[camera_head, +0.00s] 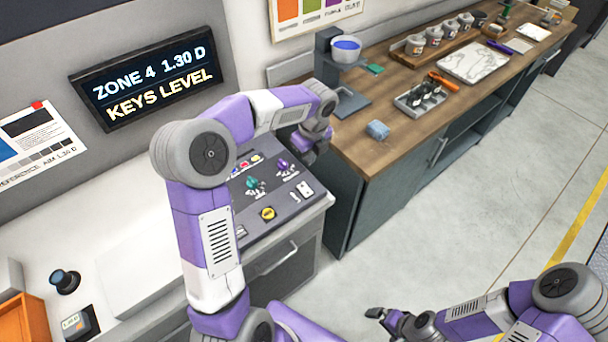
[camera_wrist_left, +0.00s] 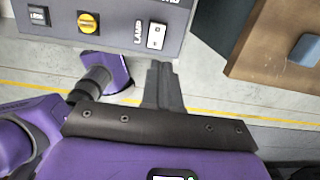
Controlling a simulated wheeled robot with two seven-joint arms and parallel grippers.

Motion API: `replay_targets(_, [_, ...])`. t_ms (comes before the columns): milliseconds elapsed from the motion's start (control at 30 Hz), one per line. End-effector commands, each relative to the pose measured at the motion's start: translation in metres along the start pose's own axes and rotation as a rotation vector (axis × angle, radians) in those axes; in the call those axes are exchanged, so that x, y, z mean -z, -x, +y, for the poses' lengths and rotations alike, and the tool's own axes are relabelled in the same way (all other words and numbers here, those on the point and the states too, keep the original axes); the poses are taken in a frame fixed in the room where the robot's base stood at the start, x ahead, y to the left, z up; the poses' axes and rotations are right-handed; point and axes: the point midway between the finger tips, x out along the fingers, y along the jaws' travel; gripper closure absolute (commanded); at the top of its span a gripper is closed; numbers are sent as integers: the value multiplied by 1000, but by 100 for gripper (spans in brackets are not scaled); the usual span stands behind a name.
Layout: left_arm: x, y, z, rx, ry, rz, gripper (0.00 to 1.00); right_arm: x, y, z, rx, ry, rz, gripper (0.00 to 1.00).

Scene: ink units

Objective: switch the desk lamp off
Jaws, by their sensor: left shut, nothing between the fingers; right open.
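The white rocker switch marked LAMP (camera_wrist_left: 156,36) sits at the corner of the grey control panel (camera_wrist_left: 120,42). In the head view the switch (camera_head: 305,188) is at the panel's right side. My left gripper (camera_head: 310,155) is over the panel's far right edge in the head view. In the left wrist view its shut fingers (camera_wrist_left: 161,66) appear just below the LAMP switch, with nothing between them. I cannot tell how far they are from it. My right gripper (camera_head: 376,318) is open and empty, low over the floor. I see no desk lamp itself.
The panel also carries a yellow knob (camera_head: 268,213), a teal handle (camera_head: 257,187) and a purple handle (camera_head: 286,169). A wooden bench (camera_head: 400,150) with a blue block (camera_head: 378,130) and a cutlery-like tray (camera_head: 421,99) stands to the right. The floor in front is clear.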

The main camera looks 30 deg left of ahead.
Motion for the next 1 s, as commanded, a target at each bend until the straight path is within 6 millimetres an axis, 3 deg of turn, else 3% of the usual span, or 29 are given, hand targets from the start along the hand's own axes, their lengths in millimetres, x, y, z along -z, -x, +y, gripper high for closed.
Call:
replay_targets(100, [-4,6,2,-8,-19,-11,100,0,1,0,0,0,0,0])
replay_targets(467, [-4,0,2,-9,-18,-8,100,0,-1,0,0,0,-1,0])
replay_targets(667, [-3,-31,3,-12,-19,-6,100,0,-5,2,0,0,-1,0])
replay_targets(1000, [-4,-103,4,-11,-19,-6,100,0,-13,5,0,0,0,0])
